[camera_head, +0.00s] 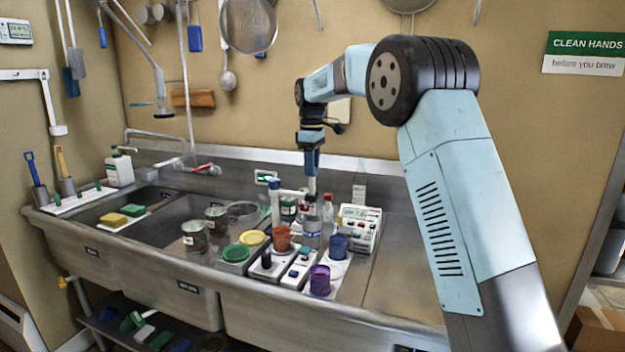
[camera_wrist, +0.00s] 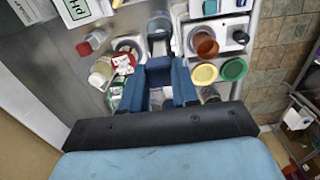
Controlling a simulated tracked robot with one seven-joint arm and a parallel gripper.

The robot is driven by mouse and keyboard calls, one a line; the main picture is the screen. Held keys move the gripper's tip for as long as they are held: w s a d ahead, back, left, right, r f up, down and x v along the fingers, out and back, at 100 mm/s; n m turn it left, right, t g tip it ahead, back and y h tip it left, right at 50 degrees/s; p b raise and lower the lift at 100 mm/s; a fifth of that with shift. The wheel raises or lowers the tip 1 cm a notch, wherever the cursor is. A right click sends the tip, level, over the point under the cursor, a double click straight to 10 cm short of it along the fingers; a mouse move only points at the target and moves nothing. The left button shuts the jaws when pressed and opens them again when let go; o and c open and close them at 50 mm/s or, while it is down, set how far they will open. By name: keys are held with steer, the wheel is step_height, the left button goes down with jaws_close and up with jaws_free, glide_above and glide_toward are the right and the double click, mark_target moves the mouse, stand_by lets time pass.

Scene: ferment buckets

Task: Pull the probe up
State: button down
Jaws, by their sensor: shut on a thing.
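My gripper (camera_head: 311,172) points straight down over the sink unit, its blue jaws shut around the upper end of a slim pale probe (camera_head: 311,187). The probe hangs upright above a clear jar of bluish liquid (camera_head: 312,232). I cannot tell whether its tip is inside the jar. A white stand arm (camera_head: 290,193) with a blue-topped post (camera_head: 275,187) reaches to the probe's side. In the wrist view my gripper (camera_wrist: 160,88) has its blue jaws close together, and they hide most of the probe. A clear round vessel (camera_wrist: 160,25) shows beyond them.
Around the jar stand an orange cup (camera_head: 282,238), a blue cup (camera_head: 338,246), a purple cup (camera_head: 320,281) and a white meter (camera_head: 358,228). Yellow and green lids (camera_head: 236,253) lie to the left. Bottles stand close behind. The steel drainboard (camera_head: 400,270) at right is clear.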

steer(key=shift+r, duration=0.4)
steer(key=shift+w, duration=0.1)
steer(key=c, duration=1)
jaws_free()
steer(key=shift+c, duration=0.2)
steer(key=shift+o, duration=1)
step_height(320, 180, up, 14)
steer(key=shift+f, duration=0.2)
